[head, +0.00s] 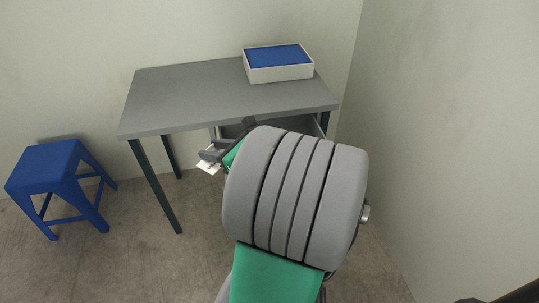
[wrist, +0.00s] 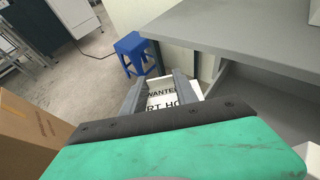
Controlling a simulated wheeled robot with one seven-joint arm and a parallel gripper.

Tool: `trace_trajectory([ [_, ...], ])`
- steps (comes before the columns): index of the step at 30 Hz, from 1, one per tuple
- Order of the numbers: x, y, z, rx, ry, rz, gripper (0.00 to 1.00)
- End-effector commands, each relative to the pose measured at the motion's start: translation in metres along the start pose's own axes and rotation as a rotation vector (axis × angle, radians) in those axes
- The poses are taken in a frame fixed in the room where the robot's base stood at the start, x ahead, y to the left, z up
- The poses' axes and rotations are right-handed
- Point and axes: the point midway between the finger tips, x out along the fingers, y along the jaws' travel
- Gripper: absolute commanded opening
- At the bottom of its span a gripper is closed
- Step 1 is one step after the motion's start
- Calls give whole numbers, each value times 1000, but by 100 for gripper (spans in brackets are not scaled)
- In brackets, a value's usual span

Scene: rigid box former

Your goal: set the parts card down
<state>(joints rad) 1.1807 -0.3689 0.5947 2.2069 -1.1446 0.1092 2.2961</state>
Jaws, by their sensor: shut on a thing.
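In the head view, my gripper (head: 213,153) is in front of the table's front edge and below the top. A white bit of the card (head: 208,167) shows under the fingers there. My arm hides the space to the right of the gripper. The card is held in the air, apart from the table.
The grey table (head: 190,95) has a bare top on its left and middle. A white box with a blue top (head: 280,72) stands at its back right. An open drawer (head: 314,126) shows under the table. A blue stool (head: 60,180) stands left. A cardboard box (wrist: 32,135) is at the wrist view's left.

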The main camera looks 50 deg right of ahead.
Motion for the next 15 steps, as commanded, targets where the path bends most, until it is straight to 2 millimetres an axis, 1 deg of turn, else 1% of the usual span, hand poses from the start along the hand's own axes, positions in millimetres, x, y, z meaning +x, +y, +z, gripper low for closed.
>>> trace_trajectory([
  [5,7,-42,-25,5,1,-4,0],
  [6,9,-54,-31,5,1,-4,0],
  [10,14,-92,-46,4,0,-4,0],
  [12,20,-104,-64,7,0,-3,0],
  [15,26,-120,-79,3,0,-3,0],
])
